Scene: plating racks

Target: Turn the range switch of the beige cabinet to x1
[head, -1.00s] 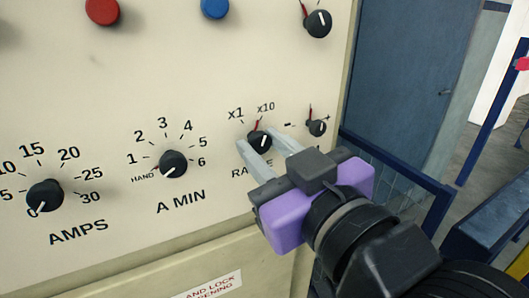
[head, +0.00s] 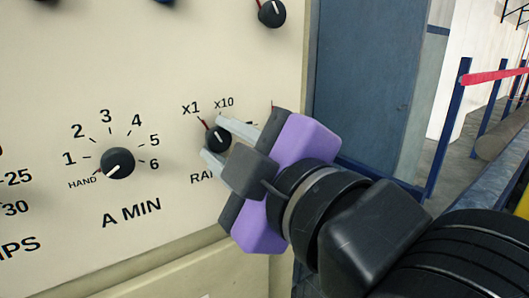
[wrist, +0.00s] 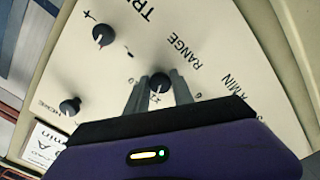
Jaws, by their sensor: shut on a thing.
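The range switch (head: 218,138) is a small black round knob on the beige cabinet (head: 120,60), below the printed x1 and x10 marks. A thin red line at its upper left points toward x1. My gripper (head: 220,142), with grey fingers and a purple body, is shut on this knob, one finger on either side. In the wrist view the knob (wrist: 160,83) sits between the two fingertips, under the word RANGE. My gripper hides part of the knob and part of the word below it in the head view.
The A MIN knob (head: 118,163) is to the left and another black knob (head: 272,13) is above. A small knob (wrist: 103,35) close by shows in the wrist view. A blue door (head: 365,80) and a railing (head: 447,130) are to the right of the cabinet.

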